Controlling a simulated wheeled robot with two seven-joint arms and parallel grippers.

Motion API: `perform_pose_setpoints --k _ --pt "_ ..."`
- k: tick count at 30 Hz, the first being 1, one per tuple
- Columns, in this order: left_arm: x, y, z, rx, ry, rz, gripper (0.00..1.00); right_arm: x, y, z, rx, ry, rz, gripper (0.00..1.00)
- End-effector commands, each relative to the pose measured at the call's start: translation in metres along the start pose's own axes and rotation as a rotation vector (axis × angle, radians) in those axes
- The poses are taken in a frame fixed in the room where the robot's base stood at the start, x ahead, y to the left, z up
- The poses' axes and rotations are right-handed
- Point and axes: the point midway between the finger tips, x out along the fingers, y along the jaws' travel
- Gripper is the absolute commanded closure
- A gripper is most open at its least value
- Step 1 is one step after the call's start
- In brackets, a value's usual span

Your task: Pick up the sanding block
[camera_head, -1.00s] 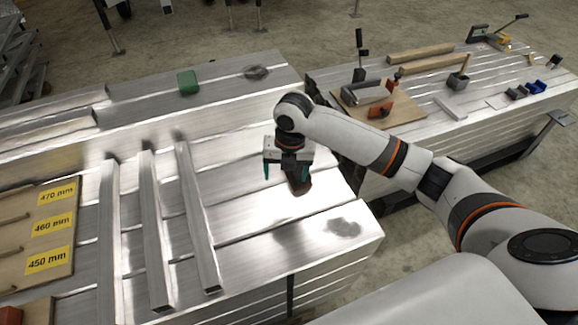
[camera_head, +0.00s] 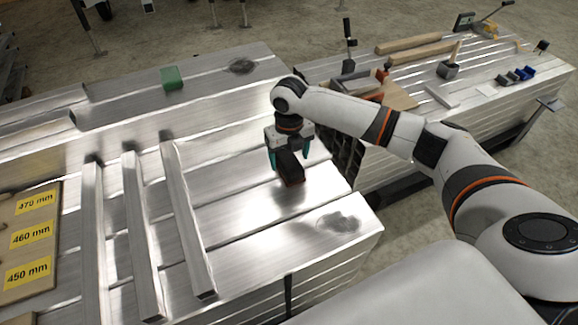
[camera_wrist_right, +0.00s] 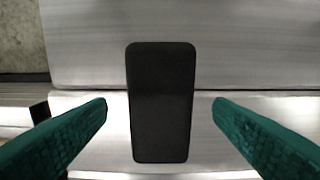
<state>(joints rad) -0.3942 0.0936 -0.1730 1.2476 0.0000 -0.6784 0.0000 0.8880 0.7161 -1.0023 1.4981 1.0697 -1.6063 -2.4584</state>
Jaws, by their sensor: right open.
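The sanding block (camera_head: 291,168) is a dark block with a reddish-brown lower edge, on the aluminium surface near the right end of the near trailer. In the right wrist view the dark block (camera_wrist_right: 161,103) lies lengthwise between the fingers, with a gap on each side. My right gripper (camera_head: 289,160) points down over the block, with its teal fingers open on either side of it. The fingers also show in the right wrist view (camera_wrist_right: 160,108), apart and empty. My left gripper is not in view.
Several aluminium bars (camera_head: 188,220) lie left of the block. A board with yellow labels (camera_head: 31,235) is at the far left. A green block (camera_head: 172,78) sits at the back. A second trailer (camera_head: 415,140) with tools and wood stands right, beyond a gap.

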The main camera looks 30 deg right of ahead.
Motion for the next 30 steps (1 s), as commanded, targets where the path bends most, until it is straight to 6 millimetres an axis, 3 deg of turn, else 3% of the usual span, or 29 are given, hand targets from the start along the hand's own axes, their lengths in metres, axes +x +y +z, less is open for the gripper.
perform_pose_setpoints --k 3,6,14,24,30 --pt "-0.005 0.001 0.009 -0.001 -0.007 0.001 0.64 0.021 -0.001 0.000 0.001 -0.002 -0.001 0.25" --pt "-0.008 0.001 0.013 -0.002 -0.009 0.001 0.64 0.029 -0.001 0.000 0.001 0.000 -0.001 0.25" --pt "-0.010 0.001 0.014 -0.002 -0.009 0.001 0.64 0.031 0.000 0.000 0.001 0.001 -0.001 0.25" --pt "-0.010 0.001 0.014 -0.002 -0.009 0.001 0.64 0.030 0.000 0.000 0.001 0.002 -0.001 0.77" --pt "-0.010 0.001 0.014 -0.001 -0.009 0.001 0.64 0.029 0.000 -0.001 0.001 0.003 -0.001 0.77"
